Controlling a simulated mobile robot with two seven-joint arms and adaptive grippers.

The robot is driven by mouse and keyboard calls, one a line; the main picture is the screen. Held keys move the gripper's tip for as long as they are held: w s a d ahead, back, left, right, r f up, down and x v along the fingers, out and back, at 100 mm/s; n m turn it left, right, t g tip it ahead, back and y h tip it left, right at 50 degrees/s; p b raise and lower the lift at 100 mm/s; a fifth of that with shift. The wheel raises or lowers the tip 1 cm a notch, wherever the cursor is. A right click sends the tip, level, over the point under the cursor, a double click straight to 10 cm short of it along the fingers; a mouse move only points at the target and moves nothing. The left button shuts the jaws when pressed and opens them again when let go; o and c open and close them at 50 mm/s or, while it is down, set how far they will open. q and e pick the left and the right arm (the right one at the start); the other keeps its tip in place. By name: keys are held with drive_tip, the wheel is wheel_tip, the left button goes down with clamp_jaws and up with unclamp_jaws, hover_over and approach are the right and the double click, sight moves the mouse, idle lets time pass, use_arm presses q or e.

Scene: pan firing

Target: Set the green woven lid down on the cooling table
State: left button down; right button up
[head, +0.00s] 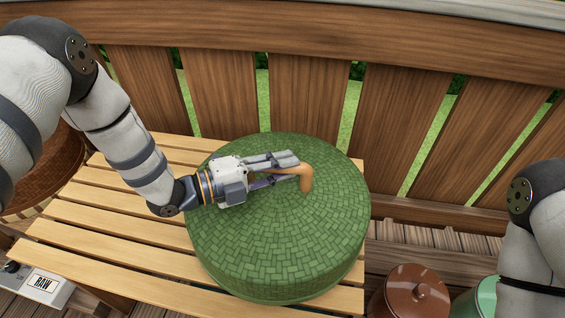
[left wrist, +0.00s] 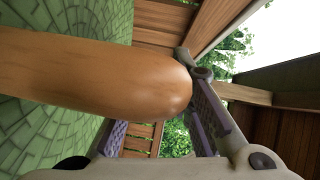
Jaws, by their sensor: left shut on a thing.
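The green woven lid (head: 283,235) is a large round, thick disc over the slatted wooden cooling table (head: 108,226) in the head view. Whether its underside touches the slats cannot be told. An orange-brown handle (head: 306,178) stands near its middle. My left gripper (head: 300,169) comes in from the left above the lid, shut on the handle. In the left wrist view the handle (left wrist: 100,75) lies large across the picture beside the finger pads, with the green weave (left wrist: 60,125) behind it. My right gripper is out of view; only part of the right arm shows.
A wooden fence (head: 300,100) runs close behind the table. A round brown woven thing (head: 50,170) stands at the left, partly behind my arm. A brown lidded pot (head: 412,295) and a green pot (head: 484,298) stand at the lower right.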

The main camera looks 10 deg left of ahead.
use_arm(q)
drive_tip(key=shift+f, duration=0.55)
idle(0.4)
drive_tip(key=c, duration=1.3)
unclamp_jaws()
drive_tip(key=shift+c, duration=0.2)
drive_tip(key=v, duration=1.2)
drive_tip(key=shift+s, duration=0.1)
